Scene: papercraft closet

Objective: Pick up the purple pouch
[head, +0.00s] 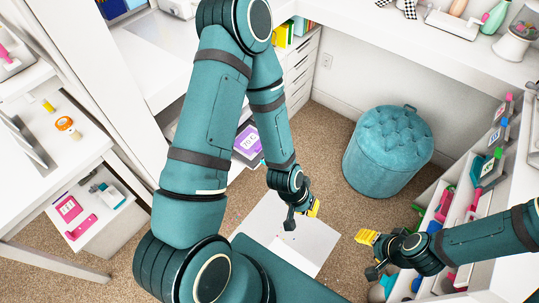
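A purple item with a white label (247,141), which looks like the pouch, lies on a low white surface left of centre, behind my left arm. Part of it is hidden by the arm links on both sides. My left gripper (302,214) points down, lower right of the purple item and apart from it. Its fingers are spread, with nothing between them. My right gripper (369,255) comes in from the right, at the lower right. Its fingers are apart and empty.
A teal tufted stool (389,150) stands on the carpet right of centre. White drawers (301,75) stand behind my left arm. At the left is a white desk (75,135) above an open drawer (98,238). Bins with colourful items (440,210) line the right.

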